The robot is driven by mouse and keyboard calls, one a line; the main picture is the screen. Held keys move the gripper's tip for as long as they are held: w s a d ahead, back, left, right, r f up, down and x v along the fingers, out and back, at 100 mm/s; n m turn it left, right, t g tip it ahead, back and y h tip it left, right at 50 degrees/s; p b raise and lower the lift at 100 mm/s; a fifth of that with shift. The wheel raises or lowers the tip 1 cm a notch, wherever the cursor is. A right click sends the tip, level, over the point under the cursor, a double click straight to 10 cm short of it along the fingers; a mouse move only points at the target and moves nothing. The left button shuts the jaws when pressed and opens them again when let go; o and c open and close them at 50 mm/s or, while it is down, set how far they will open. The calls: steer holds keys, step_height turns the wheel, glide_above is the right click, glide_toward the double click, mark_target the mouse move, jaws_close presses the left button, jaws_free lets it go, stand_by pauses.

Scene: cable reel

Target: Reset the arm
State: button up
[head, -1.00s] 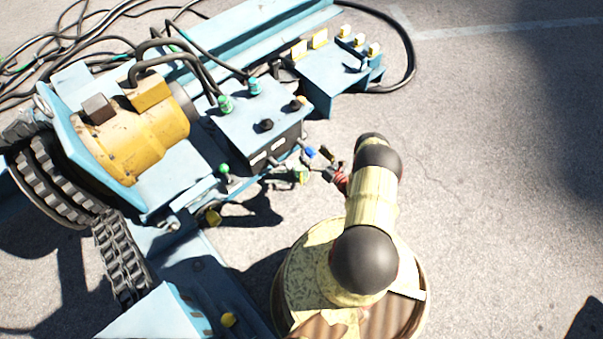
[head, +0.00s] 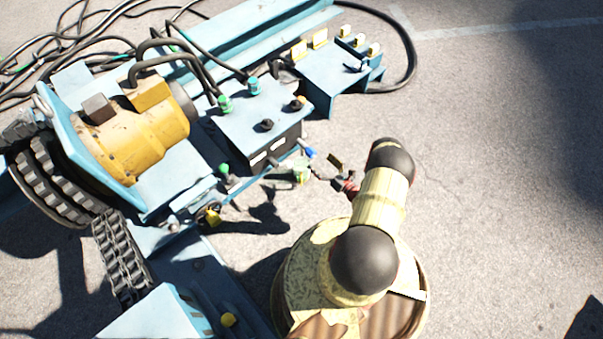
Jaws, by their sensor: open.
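My gripper (head: 325,169) is small in the head view, just right of the blue machine's control box (head: 258,135). It is open, and I see nothing between its fingers. It points left toward the blue-tipped lever (head: 309,153) and a pale green knob (head: 301,168) at the box's front edge. A small gap seems to separate it from them, though the exact distance is hard to tell. My arm's pale yellow links and dark round joints rise from the bottom, bent toward the machine, and partly hide the wrist.
A yellow motor (head: 138,135) and heavy chains (head: 118,255) sit on the blue frame at left. A second lever panel (head: 335,68) stands at upper right of the machine. Black cables (head: 70,45) lie at the back left. The pavement (head: 480,170) to the right is open.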

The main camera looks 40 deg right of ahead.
stand_by(0.4)
steer(key=shift+f, duration=0.15)
steer(key=s+a+f+n+g+y, duration=0.3)
steer(key=a+y, duration=0.1)
steer(key=a, duration=0.6)
steer(key=s+a+r+n+g+y, duration=0.3)
steer(key=a+r+n+g+y, duration=0.1)
steer(key=a+r+n+y, duration=0.15)
steer(key=s+a+r+n+g+h+p, duration=0.15)
steer(key=r+n+g, duration=0.4)
steer(key=r, duration=0.95)
steer(key=s+a+r+n+g+h+p, duration=0.1)
steer(key=s+r+n+g+h, duration=0.15)
steer(key=r+n, duration=0.95)
steer(key=s+a+r+n+g+h+p, duration=0.1)
steer(key=s+r+n+g+h, duration=0.3)
steer(key=r, duration=1.3)
steer(key=s+a+r+n+t+h+p, duration=0.1)
steer(key=s+a+r+n+t, duration=0.1)
steer(key=r, duration=0.8)
steer(key=s+a+r+n+t+p, duration=0.1)
steer(key=a+r+n, duration=0.3)
steer(key=r, duration=0.6)
steer(key=s+a+r+n+t+h+p, duration=0.1)
steer(key=s+a+r+n+t, duration=0.1)
steer(key=a+r, duration=0.4)
step_height(320, 180, up, 5)
steer(key=shift+s+a+f+n+t+h+p, duration=0.15)
steer(key=shift+s+n+t+h+p, duration=0.2)
steer(key=shift+n+t, duration=0.55)
